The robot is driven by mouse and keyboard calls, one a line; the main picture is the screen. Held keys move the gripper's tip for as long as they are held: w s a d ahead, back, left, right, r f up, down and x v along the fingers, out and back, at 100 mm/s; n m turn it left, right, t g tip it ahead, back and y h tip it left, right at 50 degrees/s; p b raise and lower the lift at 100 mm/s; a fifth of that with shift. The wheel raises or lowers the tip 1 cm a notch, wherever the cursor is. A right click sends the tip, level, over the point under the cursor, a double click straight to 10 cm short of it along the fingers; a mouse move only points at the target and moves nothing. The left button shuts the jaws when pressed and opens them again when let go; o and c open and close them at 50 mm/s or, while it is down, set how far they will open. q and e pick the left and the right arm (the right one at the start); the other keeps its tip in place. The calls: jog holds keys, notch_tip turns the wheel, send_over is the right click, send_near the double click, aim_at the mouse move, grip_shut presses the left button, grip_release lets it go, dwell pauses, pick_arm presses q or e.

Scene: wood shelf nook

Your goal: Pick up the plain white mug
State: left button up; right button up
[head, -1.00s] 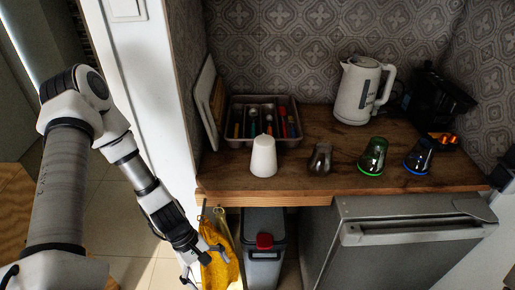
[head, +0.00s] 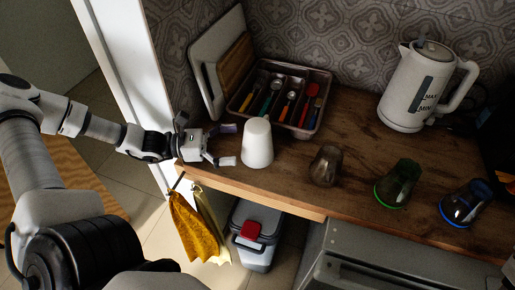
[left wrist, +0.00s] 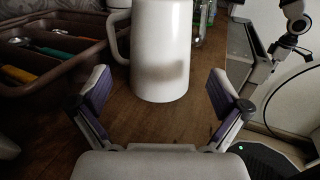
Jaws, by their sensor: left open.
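The plain white mug (head: 257,143) stands on the wooden counter, near its front left edge. In the left wrist view the mug (left wrist: 160,55) is straight ahead, with its handle on the left and its top cut off by the frame. My left gripper (head: 226,144) is open and level with the mug, just to its left in the head view. In the left wrist view its two fingers (left wrist: 160,92) are spread wide, with the mug just beyond the tips and nothing held. My right gripper is unclear; a small, dark arm end shows at the upper right there.
A cutlery tray (head: 310,128) stands behind the mug, with cutting boards (head: 217,65) against the wall. A smoky glass (head: 326,166), a green-rimmed glass (head: 398,184) and a blue-rimmed glass (head: 467,204) stand to the right. A white kettle (head: 410,92) is farther back.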

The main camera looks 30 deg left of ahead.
aim_at(271, 142)
pick_arm(q)
jog(key=shift+w+d+f, duration=0.1)
jog(key=shift+w+f, duration=0.25)
jog(key=shift+w, duration=0.3)
jog(key=d+b, duration=0.1)
jog(key=w+d+b, duration=0.1)
jog(key=d+b, duration=0.2)
jog(key=shift+w+r, duration=0.1)
jog(key=shift+w, duration=0.15)
jog(key=shift+x, duration=1.05)
jog(key=shift+w+a+r, duration=0.1)
jog(key=shift+w+r, duration=0.1)
jog(key=shift+w, duration=0.05)
jog(key=shift+s+r, duration=0.15)
jog(key=shift+s, duration=0.05)
jog(key=c, duration=1.6)
pick_arm(e)
jog(key=f, duration=0.5)
jog(key=shift+w+d, duration=0.15)
jog(key=shift+w, duration=0.15)
